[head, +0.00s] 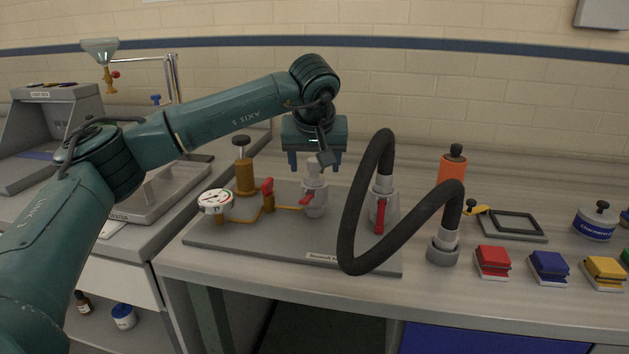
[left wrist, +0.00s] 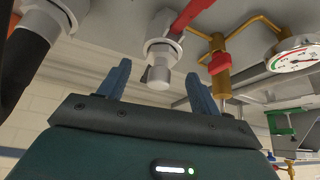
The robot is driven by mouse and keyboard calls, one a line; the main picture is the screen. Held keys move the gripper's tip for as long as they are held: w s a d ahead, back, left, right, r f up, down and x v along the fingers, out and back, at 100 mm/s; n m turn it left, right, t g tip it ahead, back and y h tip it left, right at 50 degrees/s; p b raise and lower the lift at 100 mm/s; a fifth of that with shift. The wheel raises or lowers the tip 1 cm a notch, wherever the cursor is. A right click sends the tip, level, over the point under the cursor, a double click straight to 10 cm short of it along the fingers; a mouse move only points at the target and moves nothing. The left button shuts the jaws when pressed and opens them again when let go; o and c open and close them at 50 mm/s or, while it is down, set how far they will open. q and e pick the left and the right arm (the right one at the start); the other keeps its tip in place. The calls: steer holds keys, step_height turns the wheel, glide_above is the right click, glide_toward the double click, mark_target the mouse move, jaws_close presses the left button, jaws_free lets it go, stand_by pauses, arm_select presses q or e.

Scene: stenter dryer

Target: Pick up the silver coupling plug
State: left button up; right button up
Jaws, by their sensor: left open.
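A silver coupling plug (head: 314,165) stands upright on top of the left valve body (head: 315,200), which has a red lever. My left gripper (head: 314,161) is open and points down over it, with one finger on each side. In the left wrist view the silver plug (left wrist: 158,76) lies between the two blue fingers of the left gripper (left wrist: 157,74), with a gap on both sides. No grip on it shows. My right gripper is not in view.
The valve stands on a grey base plate (head: 240,240) with a pressure gauge (head: 214,201) and brass piping. To the right, a black hose (head: 358,215) loops from a second valve to a grey holder (head: 443,252). Red, blue and yellow blocks stand further right.

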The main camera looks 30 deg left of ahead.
mark_target(314, 177)
arm_select(q)
steer(key=shift+x, duration=1.45)
steer(key=shift+c, duration=0.3)
steer(key=c, duration=1.1)
steer(key=shift+r, duration=0.1)
